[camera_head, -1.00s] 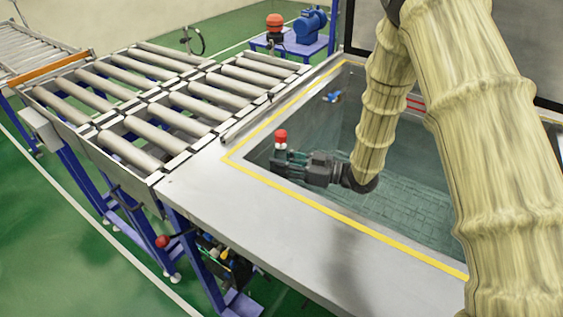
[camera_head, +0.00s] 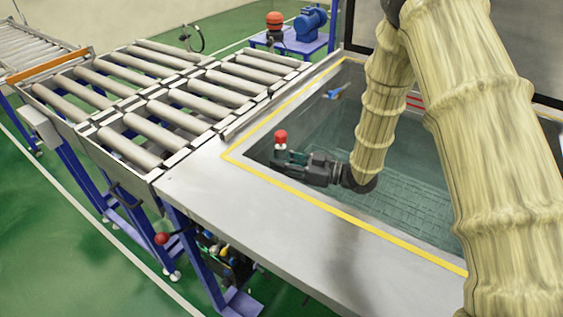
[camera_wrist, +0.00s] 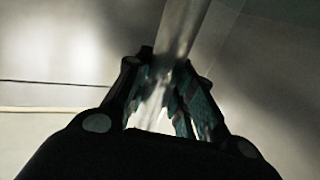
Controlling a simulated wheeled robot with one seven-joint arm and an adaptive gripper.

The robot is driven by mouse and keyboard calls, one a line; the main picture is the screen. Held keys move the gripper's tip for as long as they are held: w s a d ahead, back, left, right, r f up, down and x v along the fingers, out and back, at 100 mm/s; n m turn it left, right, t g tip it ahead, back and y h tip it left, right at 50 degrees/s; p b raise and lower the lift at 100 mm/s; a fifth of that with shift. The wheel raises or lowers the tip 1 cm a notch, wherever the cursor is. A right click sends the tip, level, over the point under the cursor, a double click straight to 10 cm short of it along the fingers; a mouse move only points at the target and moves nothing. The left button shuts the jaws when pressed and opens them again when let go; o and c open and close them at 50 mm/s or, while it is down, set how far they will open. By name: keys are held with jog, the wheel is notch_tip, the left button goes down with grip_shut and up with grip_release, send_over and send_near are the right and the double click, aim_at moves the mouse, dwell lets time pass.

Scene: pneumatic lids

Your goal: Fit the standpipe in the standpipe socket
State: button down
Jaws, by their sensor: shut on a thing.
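My gripper (camera_head: 284,158) reaches over the left corner of the sunken tank and is shut on the standpipe. In the wrist view the standpipe (camera_wrist: 183,30) is a shiny grey metal tube rising between the two dark fingers. In the head view a red cap (camera_head: 281,136) shows just above the fingers, in line with the grip; it seems to be the top of the held pipe. The pipe's lower part is hidden behind the gripper and the tank edge. I cannot make out the standpipe socket in either view.
The tank (camera_head: 400,205) has a yellow-lined grey rim (camera_head: 230,190). A small blue fitting (camera_head: 334,94) is at its far wall. A roller conveyor (camera_head: 170,95) adjoins on the left. A blue motor and a red-topped device stand on a bench (camera_head: 300,45) behind.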

jog(key=shift+f+b, duration=0.85)
jog(key=shift+f, duration=0.85)
dwell(0.4)
jog(key=c, duration=1.1)
grip_release()
jog(key=shift+c, duration=0.2)
jog(key=shift+d, duration=0.1)
jog(key=v, duration=1.2)
